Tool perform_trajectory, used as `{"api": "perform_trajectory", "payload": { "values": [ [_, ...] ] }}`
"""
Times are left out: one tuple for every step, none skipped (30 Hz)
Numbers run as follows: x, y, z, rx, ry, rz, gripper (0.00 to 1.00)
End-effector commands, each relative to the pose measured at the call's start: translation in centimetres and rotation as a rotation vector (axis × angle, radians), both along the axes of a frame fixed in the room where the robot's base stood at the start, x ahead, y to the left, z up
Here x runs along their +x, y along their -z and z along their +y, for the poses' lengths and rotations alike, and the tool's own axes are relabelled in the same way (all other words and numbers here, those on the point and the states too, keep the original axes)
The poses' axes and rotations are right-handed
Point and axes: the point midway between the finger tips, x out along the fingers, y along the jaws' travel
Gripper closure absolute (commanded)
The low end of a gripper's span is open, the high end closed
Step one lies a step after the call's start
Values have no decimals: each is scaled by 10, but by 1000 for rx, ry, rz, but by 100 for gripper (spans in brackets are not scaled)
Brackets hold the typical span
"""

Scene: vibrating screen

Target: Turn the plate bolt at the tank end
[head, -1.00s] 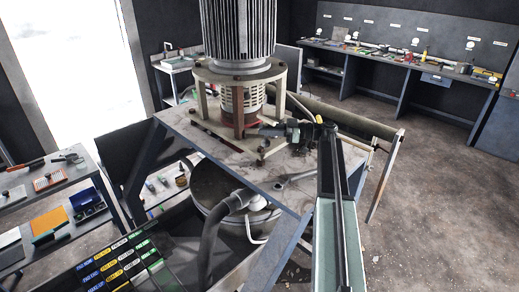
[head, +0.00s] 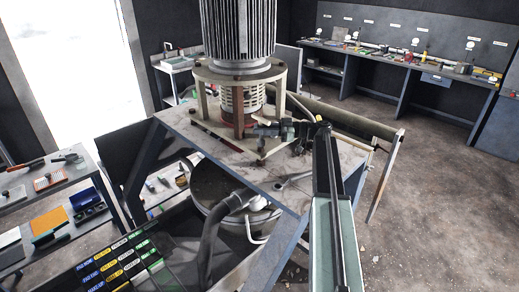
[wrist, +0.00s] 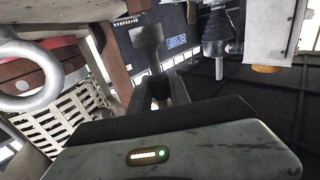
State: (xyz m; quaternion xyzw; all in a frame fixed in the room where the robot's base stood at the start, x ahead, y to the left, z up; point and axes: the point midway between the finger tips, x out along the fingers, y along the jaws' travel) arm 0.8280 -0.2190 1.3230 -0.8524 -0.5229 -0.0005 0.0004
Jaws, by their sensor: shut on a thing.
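My gripper (head: 262,130) reaches left over the machine's top plate, beside the red-brown post under the motor. In the wrist view the jaws (wrist: 165,90) are closed around the narrow lower end of a grey piece (wrist: 146,38), whose broad blocky end points away from me. I cannot tell if this piece is the plate bolt or a tool. The motor's base plate (head: 215,137) has small bolts near its edge, including one at its front corner (head: 262,155). Which one is the tank-end bolt is unclear.
The finned motor (head: 238,30) stands on posts above the base plate. In the wrist view a grey ring (wrist: 25,75) is close at the left. Open floor (head: 440,190) lies to the right.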

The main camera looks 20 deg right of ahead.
Motion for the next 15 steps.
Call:
{"api": "perform_trajectory", "payload": {
  "values": [
    [0,0,0,1,0,0,100],
    [0,0,0,1,0,0,100],
    [0,0,0,1,0,0,100],
    [0,1,0,1,0,0,100],
    [0,1,0,1,0,0,100],
    [0,2,0,1,0,0,100],
    [0,3,0,1,0,0,100],
    [0,4,0,1,0,0,100],
    [0,5,0,1,0,0,100],
    [0,6,0,1,0,0,100],
    [0,7,0,1,0,0,100],
    [0,8,0,1,0,0,100],
    [0,8,0,1,0,0,100],
    [0,9,0,1,0,0,100],
    [0,10,0,1,0,0,100]
  ]
}}
